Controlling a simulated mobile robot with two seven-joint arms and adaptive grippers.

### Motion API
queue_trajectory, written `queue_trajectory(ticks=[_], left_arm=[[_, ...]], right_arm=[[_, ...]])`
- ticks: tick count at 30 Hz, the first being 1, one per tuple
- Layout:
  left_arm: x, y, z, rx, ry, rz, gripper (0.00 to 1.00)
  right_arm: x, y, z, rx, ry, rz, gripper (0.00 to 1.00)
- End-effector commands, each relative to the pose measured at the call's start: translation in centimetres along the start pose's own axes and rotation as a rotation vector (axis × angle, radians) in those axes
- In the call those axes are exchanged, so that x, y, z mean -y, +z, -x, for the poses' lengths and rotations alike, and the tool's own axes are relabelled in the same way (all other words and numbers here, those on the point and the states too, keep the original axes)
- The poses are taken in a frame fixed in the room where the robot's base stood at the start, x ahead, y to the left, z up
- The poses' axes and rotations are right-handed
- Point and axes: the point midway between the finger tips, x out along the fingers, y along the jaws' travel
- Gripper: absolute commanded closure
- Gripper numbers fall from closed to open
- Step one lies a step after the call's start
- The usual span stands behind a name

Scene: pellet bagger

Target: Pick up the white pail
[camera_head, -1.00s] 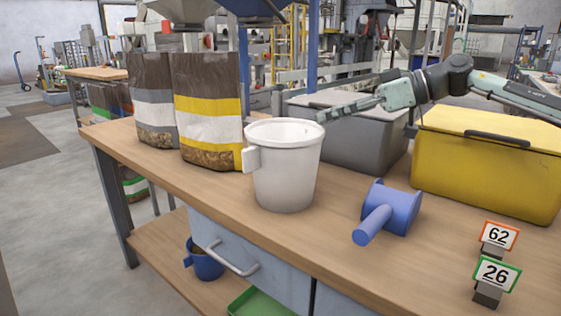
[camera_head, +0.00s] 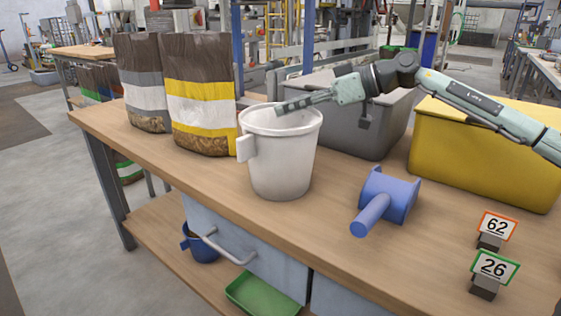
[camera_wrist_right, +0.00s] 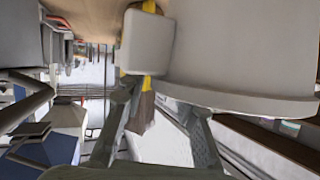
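The white pail (camera_head: 281,160) stands upright on the workbench, its block-like handle (camera_head: 246,148) facing left. My right gripper (camera_head: 281,107) reaches in from the right, and its fingers overlap the pail's open mouth in the head view. In the right wrist view, which is upside down, the pail (camera_wrist_right: 240,50) fills the upper right and its handle (camera_wrist_right: 147,42) lies beyond the fingertips. The two fingers (camera_wrist_right: 143,95) are apart with nothing held between them. I cannot tell whether they touch the rim. My left gripper is out of view.
A blue scoop-like tool (camera_head: 388,198) lies right of the pail. Two filled bags (camera_head: 200,105) stand to the left. A grey bin (camera_head: 370,135) and a yellow bin (camera_head: 480,160) stand behind. Number signs 62 (camera_head: 497,227) and 26 (camera_head: 494,266) stand at front right.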

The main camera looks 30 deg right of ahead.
Motion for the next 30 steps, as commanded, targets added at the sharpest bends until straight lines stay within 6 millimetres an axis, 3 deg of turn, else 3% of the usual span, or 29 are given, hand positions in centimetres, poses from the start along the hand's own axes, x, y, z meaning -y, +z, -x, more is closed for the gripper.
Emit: queue_trajectory(ticks=[4,12,30], left_arm=[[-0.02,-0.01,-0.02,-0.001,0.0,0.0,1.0],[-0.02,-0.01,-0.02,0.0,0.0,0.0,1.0],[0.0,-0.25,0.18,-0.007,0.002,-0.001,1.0]], right_arm=[[-0.02,0.03,0.01,0.0,0.0,0.0,0.71],[-0.01,0.03,0.03,0.0,0.0,0.0,1.0],[0.07,-0.87,0.38,-0.003,0.0,0.001,1.0]])
